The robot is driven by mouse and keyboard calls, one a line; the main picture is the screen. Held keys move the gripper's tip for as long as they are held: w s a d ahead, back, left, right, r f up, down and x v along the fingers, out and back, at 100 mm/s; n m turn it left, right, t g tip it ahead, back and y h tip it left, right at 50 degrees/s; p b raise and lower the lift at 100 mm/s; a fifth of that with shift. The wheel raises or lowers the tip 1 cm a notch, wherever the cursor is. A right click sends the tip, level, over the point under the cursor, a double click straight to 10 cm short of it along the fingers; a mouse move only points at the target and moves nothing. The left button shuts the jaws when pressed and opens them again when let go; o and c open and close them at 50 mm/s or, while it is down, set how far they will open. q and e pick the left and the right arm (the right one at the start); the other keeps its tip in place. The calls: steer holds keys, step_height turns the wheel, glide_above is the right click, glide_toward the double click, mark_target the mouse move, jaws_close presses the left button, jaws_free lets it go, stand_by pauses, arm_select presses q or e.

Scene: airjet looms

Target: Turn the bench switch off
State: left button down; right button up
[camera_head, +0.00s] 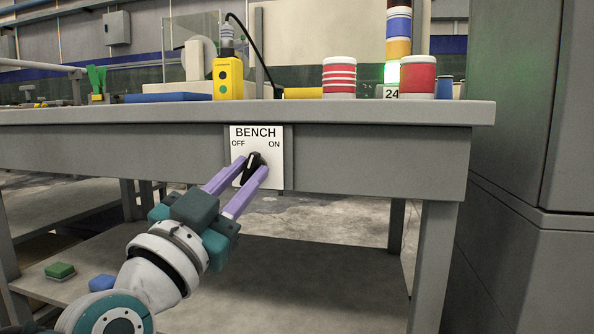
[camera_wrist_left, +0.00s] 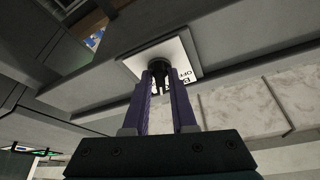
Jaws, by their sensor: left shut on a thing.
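The bench switch is a black rotary knob (camera_head: 252,166) on a white plate (camera_head: 272,180) marked BENCH, OFF on the left and ON on the right. The plate is on the front apron of the grey bench (camera_head: 370,155). My left gripper (camera_head: 253,168) has its two purple fingers on either side of the knob and is shut on it. In the head view the knob's upper end leans slightly right of upright. In the left wrist view the knob (camera_wrist_left: 159,72) sits between the fingertips, partly hidden by them. My right gripper is not in view.
A yellow button box (camera_head: 228,80) and red-and-white spools (camera_head: 339,78) stand on the bench top. A grey cabinet (camera_head: 515,100) stands at the right. A green block (camera_head: 60,271) and a blue block (camera_head: 102,283) lie on the lower shelf.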

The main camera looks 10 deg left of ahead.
arm_select(q)
steer(key=n+y, duration=0.1)
steer(key=n, duration=0.2)
steer(key=n+y+p, duration=0.1)
steer(key=n+y, duration=0.1)
steer(key=n, duration=0.1)
steer(key=n+y, duration=0.2)
steer(key=n, duration=0.1)
steer(key=shift+d+n+t+p, duration=0.25)
steer(key=shift+n+t+p, duration=0.05)
steer(key=shift+p, duration=0.1)
steer(key=n+y, duration=0.1)
steer(key=n, duration=0.1)
steer(key=n+y+p, duration=0.1)
steer(key=n, duration=0.2)
steer(key=shift+d+r+y, duration=0.1)
steer(key=shift+y, duration=0.2)
steer(key=shift+n+g+y+p, duration=0.8)
steer(key=shift+n+g+y, duration=0.1)
steer(key=shift+n, duration=1.4)
steer(key=c, duration=0.9)
jaws_free()
steer(key=p+v, duration=0.2)
steer(key=v, duration=0.8)
steer(key=shift+d+p, duration=0.1)
steer(key=shift+p, duration=0.2)
